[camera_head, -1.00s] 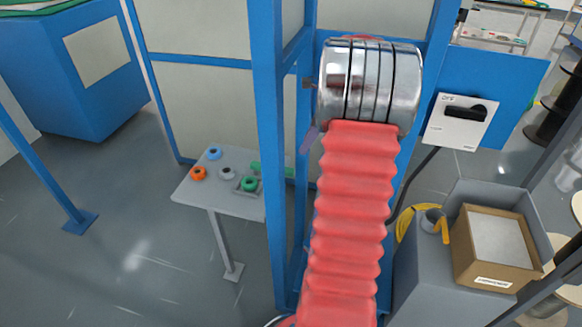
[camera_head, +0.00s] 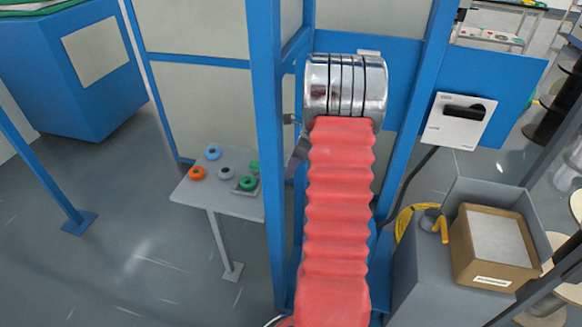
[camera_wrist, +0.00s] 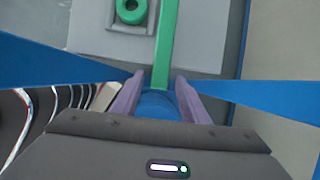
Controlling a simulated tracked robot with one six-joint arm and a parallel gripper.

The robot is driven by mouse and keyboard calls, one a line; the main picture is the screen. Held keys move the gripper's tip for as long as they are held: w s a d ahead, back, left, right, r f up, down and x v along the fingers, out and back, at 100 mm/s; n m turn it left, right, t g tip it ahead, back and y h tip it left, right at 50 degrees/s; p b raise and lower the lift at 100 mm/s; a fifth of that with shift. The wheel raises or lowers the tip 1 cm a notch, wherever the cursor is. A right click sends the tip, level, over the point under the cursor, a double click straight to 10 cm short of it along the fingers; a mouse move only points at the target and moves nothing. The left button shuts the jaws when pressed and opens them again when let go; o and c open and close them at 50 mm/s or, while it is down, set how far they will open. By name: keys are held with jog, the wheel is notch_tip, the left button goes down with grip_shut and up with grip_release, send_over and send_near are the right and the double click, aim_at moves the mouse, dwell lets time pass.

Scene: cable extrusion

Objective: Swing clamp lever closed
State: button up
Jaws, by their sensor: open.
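A long green bar (camera_wrist: 166,40), which looks like the clamp lever, runs down the wrist view over a pale grey table and ends near my fingertips. In the head view a short piece of the green bar (camera_head: 254,166) shows at the table's right side, with the rest hidden behind a blue post and my arm. My gripper (camera_wrist: 158,78) is open, its two purple fingers on either side of the bar's near end. Contact cannot be told. A rounded blue surface (camera_wrist: 156,105) shows between the fingers. In the head view my arm mostly hides my gripper.
The small table (camera_head: 191,191) bears blue, orange, grey and green rings; the green ring (camera_head: 248,183) sits in a square grey holder. A blue post (camera_head: 265,120) stands close left of my arm. A switch box (camera_head: 459,121) and a cardboard box (camera_head: 492,245) are at right.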

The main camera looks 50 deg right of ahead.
jog(key=shift+f, duration=0.1)
jog(key=shift+c, duration=0.2)
grip_shut()
dwell(0.5)
